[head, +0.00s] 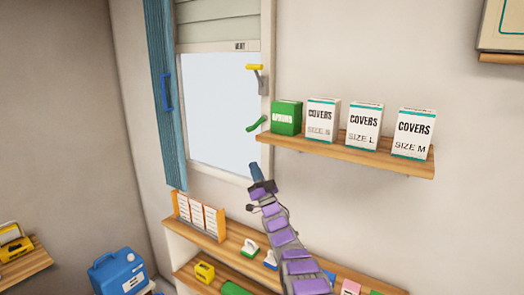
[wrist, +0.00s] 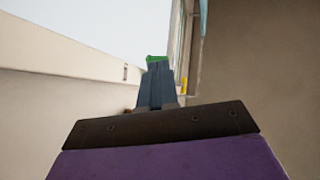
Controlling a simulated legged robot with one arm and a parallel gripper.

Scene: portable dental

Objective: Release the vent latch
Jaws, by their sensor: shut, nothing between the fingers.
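A window (head: 221,105) with a "VENT" label (head: 240,46) on its top frame carries two handles on its right side. The upper handle (head: 254,67) has a yellow grip on a grey lever, its grip pointing left. The lower handle (head: 256,124) is green and slants down to the left. My gripper (head: 254,166) is shut and empty, below the green handle near the lower right window frame. In the wrist view its closed fingers (wrist: 157,78) point at a green piece (wrist: 156,58) just past the tips; contact cannot be told. A yellow piece (wrist: 184,86) shows right of the fingers.
A wall shelf (head: 345,151) right of the window holds a green box (head: 287,117) and several white cover boxes (head: 363,126). A lower shelf (head: 240,238) with small items lies beneath my arm. Open air lies before the pane.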

